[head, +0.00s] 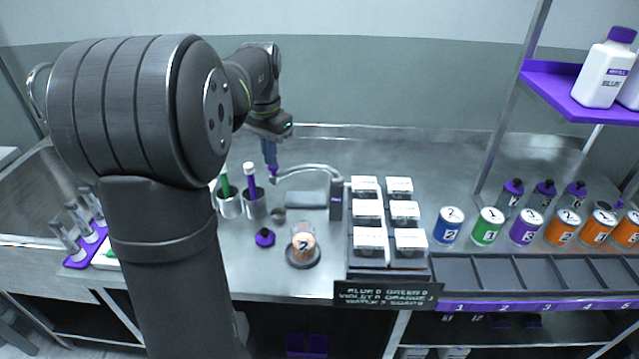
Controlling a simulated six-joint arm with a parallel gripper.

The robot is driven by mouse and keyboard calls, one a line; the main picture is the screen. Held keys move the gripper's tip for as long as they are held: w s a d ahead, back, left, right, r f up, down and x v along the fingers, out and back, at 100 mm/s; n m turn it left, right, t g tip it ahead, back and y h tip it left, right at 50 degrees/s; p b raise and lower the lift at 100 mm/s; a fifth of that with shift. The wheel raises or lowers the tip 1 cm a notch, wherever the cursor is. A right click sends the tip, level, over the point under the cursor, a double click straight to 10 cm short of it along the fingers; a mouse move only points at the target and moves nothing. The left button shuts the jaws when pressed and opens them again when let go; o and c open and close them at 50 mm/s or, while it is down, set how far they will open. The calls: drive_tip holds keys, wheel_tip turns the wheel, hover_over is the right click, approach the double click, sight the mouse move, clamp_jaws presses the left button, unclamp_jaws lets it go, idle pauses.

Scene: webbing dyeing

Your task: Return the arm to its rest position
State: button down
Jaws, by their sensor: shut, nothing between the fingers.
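My gripper (271,168) is in the head view, left of centre, at the far end of my arm. It points down above the back of the steel bench (420,165), behind two metal cups. Its fingers are shut with nothing seen between them. It is small in the picture, and I cannot tell its exact height above the bench. My own large dark arm link fills the left foreground and hides part of the bench behind it.
A glass jar (303,246), white-topped boxes (367,212) and numbered cans (488,226) stand further right. A purple shelf (560,90) overhangs the right.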

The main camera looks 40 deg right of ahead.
drive_tip(key=shift+a+r, duration=0.1)
drive_tip(key=shift+r, duration=0.65)
wheel_tip(320, 180, down, 7)
drive_tip(key=shift+d, duration=0.2)
drive_tip(key=shift+w+r, duration=0.1)
drive_tip(key=shift+w, duration=0.05)
